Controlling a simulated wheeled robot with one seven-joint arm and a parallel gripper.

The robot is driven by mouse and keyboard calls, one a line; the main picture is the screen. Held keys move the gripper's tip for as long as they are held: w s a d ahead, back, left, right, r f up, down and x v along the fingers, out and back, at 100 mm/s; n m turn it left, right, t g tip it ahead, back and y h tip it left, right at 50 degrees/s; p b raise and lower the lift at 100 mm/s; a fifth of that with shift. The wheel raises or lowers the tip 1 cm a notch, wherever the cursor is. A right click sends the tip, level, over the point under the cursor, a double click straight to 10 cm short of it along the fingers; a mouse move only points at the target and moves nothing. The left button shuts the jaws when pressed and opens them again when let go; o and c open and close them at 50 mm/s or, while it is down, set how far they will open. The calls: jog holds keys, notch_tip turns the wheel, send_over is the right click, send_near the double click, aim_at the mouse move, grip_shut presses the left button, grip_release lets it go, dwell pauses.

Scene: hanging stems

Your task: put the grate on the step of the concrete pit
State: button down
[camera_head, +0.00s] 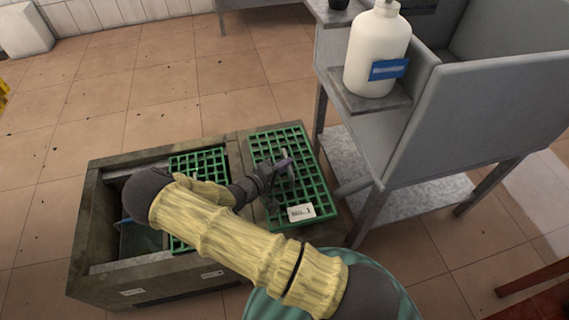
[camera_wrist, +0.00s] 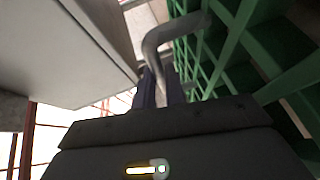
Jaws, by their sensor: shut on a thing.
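A green grate (camera_head: 293,190) with a white "NO.1" tag lies over the right part of the concrete pit (camera_head: 90,215). My gripper (camera_head: 282,168) is shut on this grate's grey handle. The curved handle (camera_wrist: 160,45) also shows between the fingers in the wrist view, with the green bars (camera_wrist: 225,45) to its right. I cannot tell whether the grate rests on the concrete or is slightly raised. A second green grate (camera_head: 205,162) lies in the middle of the pit, partly hidden by my arm. The pit's left part is open, and its step is mostly hidden.
A grey metal sink stand (camera_head: 480,110) stands close on the right, with a white bottle (camera_head: 377,55) on its side shelf. Its legs and low shelf (camera_head: 420,205) are near the pit. Something blue-green (camera_head: 140,238) is inside the pit.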

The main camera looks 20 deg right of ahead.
aim_at(284, 174)
jog(key=shift+f+b, duration=0.7)
jog(key=shift+f, duration=1.05)
jog(key=shift+f, duration=0.15)
jog(key=c, duration=1.5)
grip_release()
jog(key=shift+f, duration=0.1)
jog(key=shift+o, duration=0.2)
